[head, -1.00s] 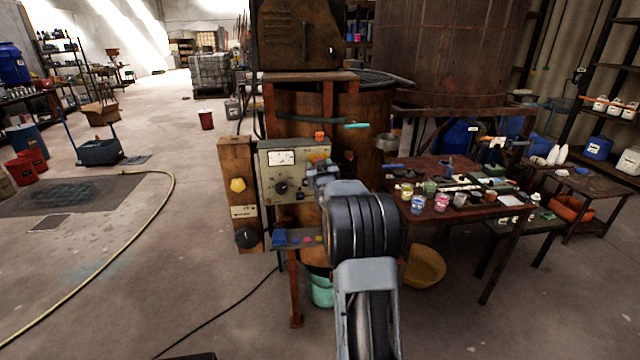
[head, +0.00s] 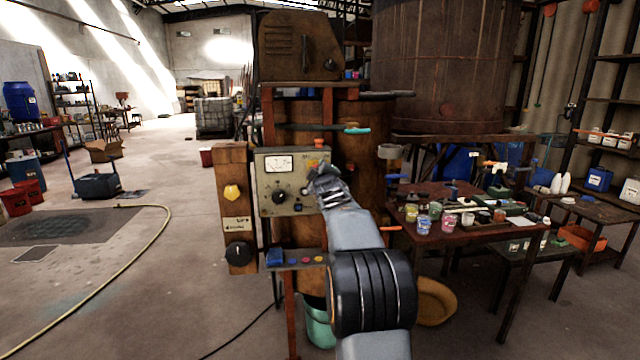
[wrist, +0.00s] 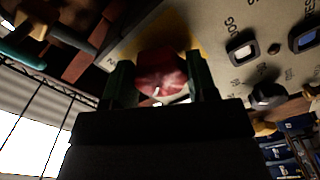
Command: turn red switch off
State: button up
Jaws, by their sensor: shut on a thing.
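The red switch (wrist: 160,76) is a rounded red knob on a yellow patch of the panel, seen in the wrist view. My gripper (wrist: 161,84) has one dark green finger on each side of the knob and is shut on it. In the head view my gripper (head: 316,178) is at the right side of the grey control panel (head: 267,168), in front of its yellow patch. The switch itself is hidden there behind my gripper. Its exact turn angle is hard to tell.
The panel also carries a meter (head: 279,165) and a black knob (head: 279,196). A post on the left has a yellow knob (head: 232,192). A small shelf with buttons (head: 292,261) sits below. A cluttered table (head: 400,226) stands to the right; open floor lies left.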

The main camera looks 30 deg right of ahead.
jog(key=shift+n+b, duration=0.6)
jog(key=shift+n, duration=0.5)
jog(key=o, duration=0.9)
jog(key=b+v, duration=0.2)
jog(key=v, duration=1.2)
jog(key=shift+b, duration=0.35)
